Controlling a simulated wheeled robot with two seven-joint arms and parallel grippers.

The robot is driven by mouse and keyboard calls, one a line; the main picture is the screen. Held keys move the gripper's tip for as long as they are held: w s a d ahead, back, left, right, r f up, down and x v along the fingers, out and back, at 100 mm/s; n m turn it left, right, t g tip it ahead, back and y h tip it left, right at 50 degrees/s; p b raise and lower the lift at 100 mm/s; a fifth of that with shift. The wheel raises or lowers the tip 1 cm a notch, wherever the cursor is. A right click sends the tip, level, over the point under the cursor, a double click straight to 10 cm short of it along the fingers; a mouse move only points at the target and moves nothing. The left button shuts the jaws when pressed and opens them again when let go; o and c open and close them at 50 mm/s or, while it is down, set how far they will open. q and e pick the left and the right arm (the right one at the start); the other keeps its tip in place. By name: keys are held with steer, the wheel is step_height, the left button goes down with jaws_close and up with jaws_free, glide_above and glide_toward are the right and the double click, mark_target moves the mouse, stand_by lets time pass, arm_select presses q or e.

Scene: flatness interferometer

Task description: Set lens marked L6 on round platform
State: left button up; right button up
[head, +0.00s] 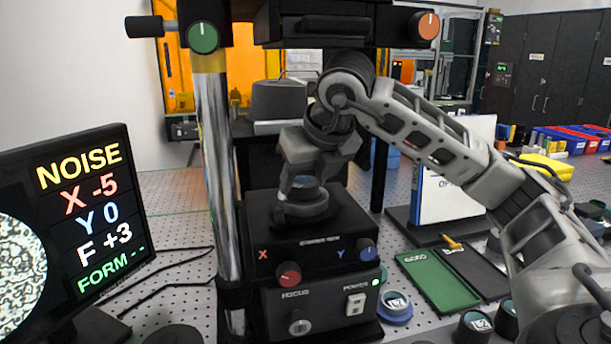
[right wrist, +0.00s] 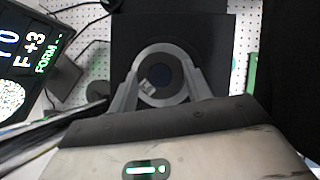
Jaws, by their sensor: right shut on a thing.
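My right gripper (head: 303,180) reaches down over the round platform (head: 304,210) on top of the black instrument. It is shut on a small round lens (head: 303,184), which shows bluish between the fingers. In the right wrist view the fingers (right wrist: 165,90) flank a grey ring with a dark centre, and a small pale label (right wrist: 148,87) lies on it, too small to read. The lens is at or just above the platform; I cannot tell whether it touches. My left gripper is not in view.
A monitor (head: 75,225) reads NOISE, X -5, Y 0, F +3, FORM --. A chrome column (head: 215,170) stands left of my gripper. More labelled lenses, one marked L2 (head: 477,322), sit at front right near a green mat (head: 440,285). The instrument's knobs (head: 289,274) face forward.

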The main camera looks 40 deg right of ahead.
mark_target(311, 199)
steer(key=o, duration=1)
steer(key=shift+f, duration=0.1)
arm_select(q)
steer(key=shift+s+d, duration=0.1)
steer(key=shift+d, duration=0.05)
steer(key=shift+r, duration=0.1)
arm_select(e)
steer(key=shift+r, duration=0.3)
steer(key=s+b, duration=0.1)
steer(key=s, duration=0.1)
steer(key=s+a+b, duration=0.1)
steer(key=s, duration=0.1)
steer(key=shift+s+r, duration=0.1)
steer(key=shift+r, duration=0.05)
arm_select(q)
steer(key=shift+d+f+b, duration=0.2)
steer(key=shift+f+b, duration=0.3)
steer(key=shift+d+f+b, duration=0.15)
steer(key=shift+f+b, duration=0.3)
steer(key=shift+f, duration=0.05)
arm_select(e)
steer(key=s, duration=0.2)
steer(key=s+a, duration=0.1)
steer(key=s, duration=0.2)
steer(key=s+a, duration=0.1)
steer(key=s, duration=0.2)
steer(key=shift+a+r, duration=0.1)
steer(key=shift+r, duration=0.15)
steer(key=shift+s, duration=0.1)
